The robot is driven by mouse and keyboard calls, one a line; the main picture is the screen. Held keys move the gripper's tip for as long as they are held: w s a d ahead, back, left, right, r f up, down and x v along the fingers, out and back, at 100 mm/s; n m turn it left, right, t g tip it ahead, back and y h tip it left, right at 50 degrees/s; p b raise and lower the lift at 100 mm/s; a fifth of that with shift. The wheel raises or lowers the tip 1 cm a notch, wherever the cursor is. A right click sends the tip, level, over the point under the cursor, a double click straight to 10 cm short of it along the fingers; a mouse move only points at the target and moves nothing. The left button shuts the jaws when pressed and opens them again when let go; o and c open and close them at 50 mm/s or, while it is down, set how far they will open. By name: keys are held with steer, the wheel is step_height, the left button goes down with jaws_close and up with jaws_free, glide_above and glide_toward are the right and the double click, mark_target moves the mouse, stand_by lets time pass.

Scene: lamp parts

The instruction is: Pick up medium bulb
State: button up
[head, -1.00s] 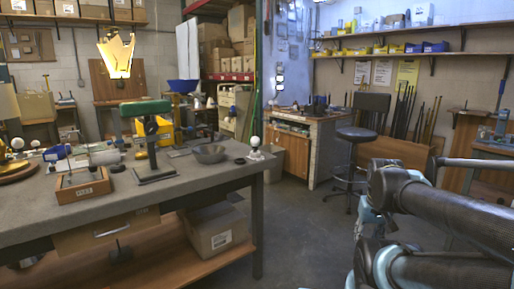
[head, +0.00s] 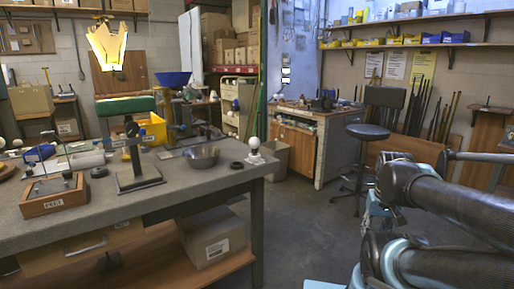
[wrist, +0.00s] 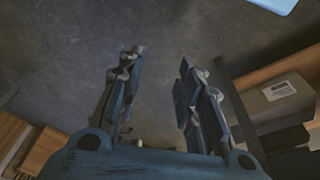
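A white round bulb (head: 254,145) stands upright on a small base at the right corner of the grey workbench (head: 150,204). Smaller white bulb-like shapes show at the bench's left end, one of them a white ball (head: 17,143); I cannot tell which bulb is the medium one. My gripper (wrist: 161,56) shows in the wrist view with its two fingers apart and nothing between them. Below it are the dark floor and the lower shelf's edge. No bulb shows in the wrist view. In the head view my arm is at the lower right, away from the bench.
A metal bowl (head: 202,157) and a small black ring (head: 237,165) sit near the bulb. A green-topped stand (head: 126,106) and a wooden box (head: 54,196) are further left. A cardboard box (head: 213,238) sits on the lower shelf. A stool (head: 367,133) stands beyond open floor.

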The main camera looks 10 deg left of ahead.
steer(key=shift+o, duration=0.8)
steer(key=shift+a, duration=0.1)
steer(key=o, duration=0.5)
steer(key=shift+a+r, duration=0.3)
steer(key=shift+r, duration=0.6)
step_height(320, 180, up, 28)
steer(key=r+n+t+y, duration=0.15)
steer(key=n+y, duration=0.35)
steer(key=n, duration=0.5)
glide_above(256, 139)
steer(key=s+d, duration=0.4)
steer(key=d, duration=0.1)
steer(key=f, duration=0.1)
steer(key=x, duration=1.1)
steer(key=d+x, duration=0.1)
steer(key=x, duration=0.4)
steer(key=shift+w+a+f, duration=0.1)
steer(key=shift+a+f, duration=0.15)
steer(key=shift+f, duration=0.3)
